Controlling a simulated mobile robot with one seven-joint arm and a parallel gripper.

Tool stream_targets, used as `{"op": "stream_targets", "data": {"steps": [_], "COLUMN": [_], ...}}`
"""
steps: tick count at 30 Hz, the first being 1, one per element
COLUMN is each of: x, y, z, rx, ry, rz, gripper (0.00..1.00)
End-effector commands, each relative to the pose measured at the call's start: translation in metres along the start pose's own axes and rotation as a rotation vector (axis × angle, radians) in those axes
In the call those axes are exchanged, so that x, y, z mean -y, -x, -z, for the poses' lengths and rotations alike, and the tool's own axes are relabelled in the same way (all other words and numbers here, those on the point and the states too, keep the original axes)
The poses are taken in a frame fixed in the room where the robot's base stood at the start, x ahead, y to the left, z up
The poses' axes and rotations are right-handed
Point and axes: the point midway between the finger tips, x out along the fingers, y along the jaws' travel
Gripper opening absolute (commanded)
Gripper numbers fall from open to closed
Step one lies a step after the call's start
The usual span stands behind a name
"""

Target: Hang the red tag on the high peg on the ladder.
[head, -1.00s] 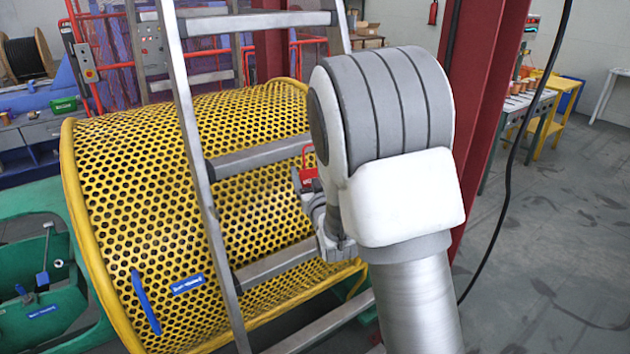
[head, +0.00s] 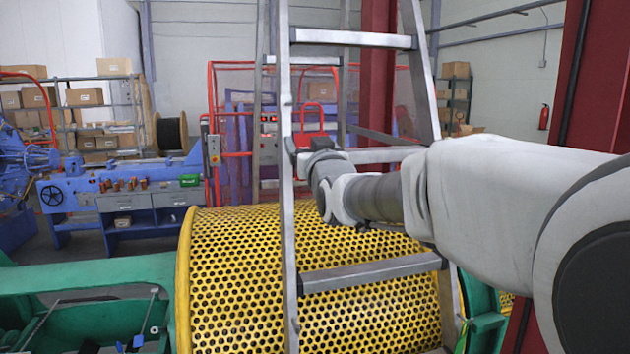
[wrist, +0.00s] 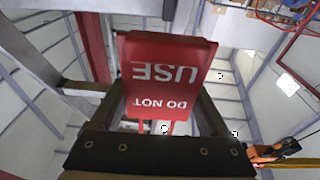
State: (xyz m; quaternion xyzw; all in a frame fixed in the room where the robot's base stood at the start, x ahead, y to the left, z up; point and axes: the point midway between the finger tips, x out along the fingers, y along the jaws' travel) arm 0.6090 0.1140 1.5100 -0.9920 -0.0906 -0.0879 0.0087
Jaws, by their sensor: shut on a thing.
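The red tag (wrist: 166,75) fills the middle of the wrist view, its white words "DO NOT USE" upside down there. My gripper (wrist: 165,118) is shut on the red tag. In the head view my gripper (head: 322,146) is at the ladder's left rail, above the rung that crosses the yellow drum. The grey metal ladder (head: 288,190) stands in front of the drum. I cannot make out the high peg clearly in either view.
The yellow perforated drum (head: 235,265) lies behind the ladder. A red steel column (head: 590,80) stands at the right, close to my arm. Blue machinery (head: 125,190) and shelves stand at the back left. An orange and black object (wrist: 265,152) shows at the wrist view's lower right.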

Motion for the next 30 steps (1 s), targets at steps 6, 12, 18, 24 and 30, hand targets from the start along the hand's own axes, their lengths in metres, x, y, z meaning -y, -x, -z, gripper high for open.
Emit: {"op": "stream_targets", "data": {"steps": [6,12,18,24,30], "x": [0.008,0.009,0.009,0.009,0.010], "y": [0.003,-0.001,-0.012,-0.024,-0.035], "z": [0.035,0.037,0.035,0.031,0.028], "rx": [-0.014,-0.013,-0.013,-0.013,-0.013], "ry": [-0.001,-0.001,-0.001,0.000,-0.001], "rz": [0.015,0.017,0.016,0.017,0.017], "gripper": [0.26,0.26,0.26,0.26,0.26]}}
